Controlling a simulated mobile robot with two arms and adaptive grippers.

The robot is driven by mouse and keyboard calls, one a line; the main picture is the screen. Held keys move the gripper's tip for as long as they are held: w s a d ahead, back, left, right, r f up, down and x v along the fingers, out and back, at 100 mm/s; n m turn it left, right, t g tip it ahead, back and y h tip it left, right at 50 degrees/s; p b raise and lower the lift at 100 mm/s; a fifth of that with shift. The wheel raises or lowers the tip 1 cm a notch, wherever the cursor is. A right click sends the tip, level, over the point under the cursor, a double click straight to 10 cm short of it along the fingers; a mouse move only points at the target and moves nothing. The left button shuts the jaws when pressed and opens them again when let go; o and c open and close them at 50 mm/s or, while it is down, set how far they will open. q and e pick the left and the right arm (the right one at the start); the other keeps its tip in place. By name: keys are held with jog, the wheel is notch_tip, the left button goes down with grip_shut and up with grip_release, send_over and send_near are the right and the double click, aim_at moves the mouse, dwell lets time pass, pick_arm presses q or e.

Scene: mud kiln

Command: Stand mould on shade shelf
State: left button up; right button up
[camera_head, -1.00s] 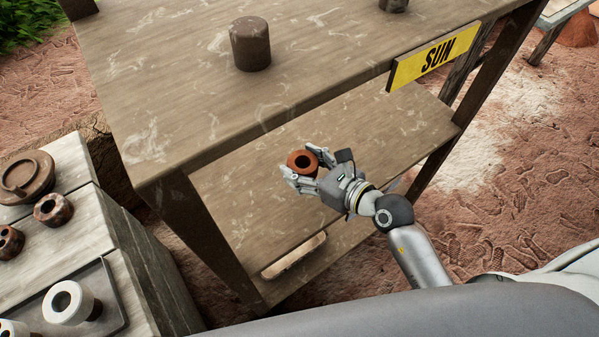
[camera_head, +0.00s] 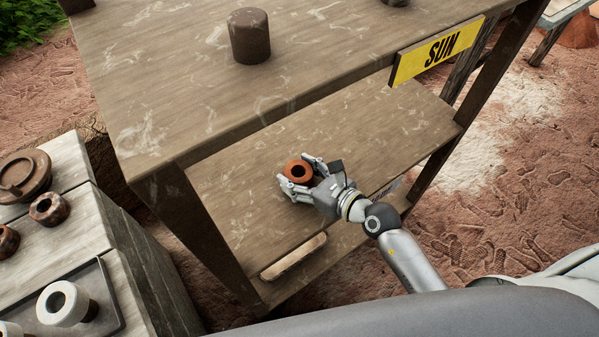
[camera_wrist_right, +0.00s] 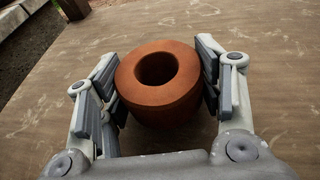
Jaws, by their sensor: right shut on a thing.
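The mould is a reddish-brown, thick-walled ring with a round hole (camera_head: 298,181). My right gripper (camera_head: 296,175) is shut on it, one finger on each side, and the wrist view also shows the mould (camera_wrist_right: 165,98) between the fingers, hole facing up. They are under the top board, over the lower shelf (camera_head: 370,145), which lies in the shade of that board. The mould looks upright and very close to the shelf. Its underside is hidden, so I cannot tell whether it touches. My left gripper is not in view.
The top board (camera_head: 170,60) carries a yellow SUN sign (camera_head: 437,50) and a dark cylinder (camera_head: 250,36). A pale wooden bar (camera_head: 293,256) lies at the shelf's front edge. Left, a bench holds a white ring piece (camera_head: 62,303) and brown pieces. Shelf around the mould is clear.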

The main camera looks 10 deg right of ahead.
jog(key=shift+f, duration=0.2)
jog(key=o, duration=1.3)
jog(key=shift+r, duration=0.1)
jog(key=shift+s+d+r+p, duration=0.1)
jog(key=shift+r+p, duration=0.25)
jog(key=shift+r, duration=0.3)
jog(key=b+v, duration=0.1)
jog(key=v, duration=0.9)
jog(key=shift+s+d, duration=0.15)
jog(key=shift+s, duration=0.15)
jog(key=shift+s+d+r, duration=0.25)
jog(key=shift+s, duration=0.15)
